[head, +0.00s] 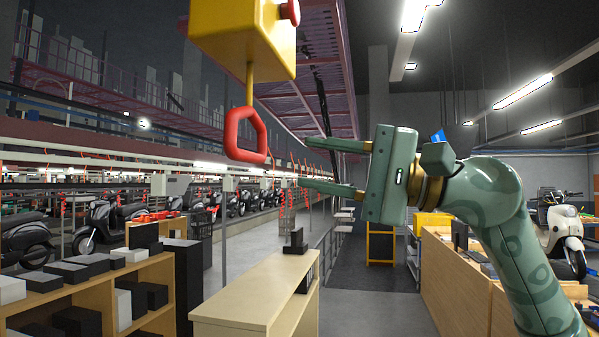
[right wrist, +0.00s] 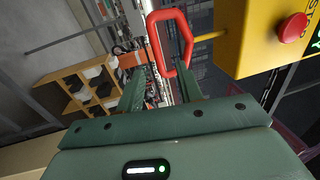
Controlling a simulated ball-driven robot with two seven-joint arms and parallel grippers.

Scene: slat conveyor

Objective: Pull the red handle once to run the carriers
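The red handle (head: 246,135) is a loop hanging on a yellow rod below a yellow box (head: 243,40) in the head view. In the right wrist view the red handle (right wrist: 171,42) is ahead of the fingers, beside the yellow box (right wrist: 262,38) with its red button (right wrist: 292,27). My right gripper (head: 318,165) is open, its two fingers apart and pointing left toward the handle. In the head view the fingertips lie to the right of the handle, with a visible gap. Nothing is between the fingers. My left gripper is not in view.
A wooden cabinet (head: 235,312) stands below the handle. Shelves with boxes (head: 100,285) are at the left, and a long counter (head: 462,285) is at the right. Scooters (head: 100,222) line the conveyor behind. The air around the handle looks free.

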